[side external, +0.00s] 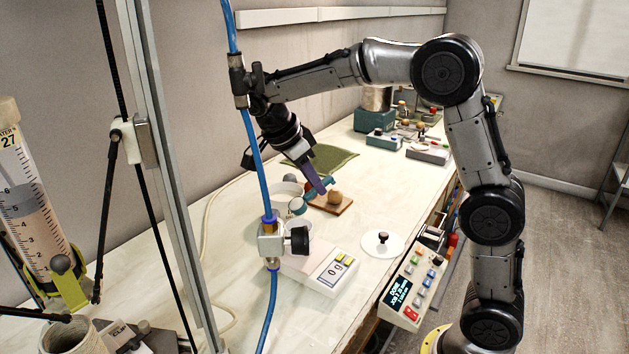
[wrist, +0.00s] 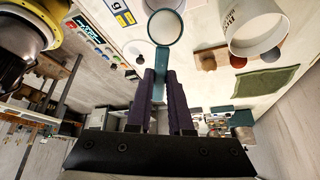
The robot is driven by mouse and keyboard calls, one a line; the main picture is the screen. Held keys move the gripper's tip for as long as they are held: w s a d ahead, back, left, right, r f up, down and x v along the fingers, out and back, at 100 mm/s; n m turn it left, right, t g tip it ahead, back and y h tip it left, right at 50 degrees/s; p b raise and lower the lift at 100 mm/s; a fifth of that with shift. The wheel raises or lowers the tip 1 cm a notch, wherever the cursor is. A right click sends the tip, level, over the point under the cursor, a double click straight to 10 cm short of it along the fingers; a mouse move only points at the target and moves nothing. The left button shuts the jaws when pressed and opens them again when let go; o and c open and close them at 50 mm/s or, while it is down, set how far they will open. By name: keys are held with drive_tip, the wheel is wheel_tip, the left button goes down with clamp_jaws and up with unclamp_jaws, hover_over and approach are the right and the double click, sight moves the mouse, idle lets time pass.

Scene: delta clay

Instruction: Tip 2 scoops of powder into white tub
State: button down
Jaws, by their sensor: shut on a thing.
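My gripper (wrist: 160,75) is shut on the teal handle (wrist: 160,58) of a scoop and holds it above the bench. The scoop's round bowl (wrist: 167,28) has a teal rim and a pale inside; I cannot tell whether that is powder. In the side view the scoop bowl (side external: 298,206) hangs below and left of my gripper (side external: 322,190), near the scale. A large white container with dark lettering (wrist: 250,28) is right of the scoop in the wrist view. In the side view, a white round container (side external: 285,188) stands behind the scoop, partly hidden by the blue hose.
A scale (side external: 335,268) with a display stands at the front. A wooden board (side external: 343,208) bears a brown ball (side external: 334,197). A white disc with a dark knob (side external: 382,240) and a button panel (side external: 412,288) are to the right. A green cloth (side external: 335,157) lies behind.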

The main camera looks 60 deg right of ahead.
drive_tip(key=shift+d+f+n+t+h, duration=0.1)
drive_tip(key=shift+n+t+h, duration=0.15)
drive_tip(key=shift+n+t, duration=1.15)
drive_tip(key=shift+d+n+t+h, duration=0.2)
drive_tip(key=shift+n+t, duration=0.6)
drive_tip(key=shift+t, duration=1.2)
drive_tip(key=shift+s+a+r, duration=0.2)
drive_tip(key=shift+s+r, duration=0.05)
drive_tip(key=shift+r, duration=0.05)
drive_tip(key=shift+t, duration=0.4)
drive_tip(key=n+t, duration=0.1)
drive_tip(key=t, duration=0.1)
drive_tip(key=n+t+y, duration=0.2)
drive_tip(key=t, duration=0.1)
drive_tip(key=shift+d+f+t, duration=0.1)
drive_tip(key=shift+d+t, duration=0.2)
drive_tip(key=shift+d, duration=0.1)
drive_tip(key=shift+f+n+t+y, duration=0.1)
drive_tip(key=shift+n+t+y, duration=0.15)
drive_tip(key=shift+n+t, duration=0.25)
drive_tip(key=shift+a+n+y, duration=0.1)
drive_tip(key=shift+n+y, duration=0.2)
drive_tip(key=shift+y, duration=0.1)
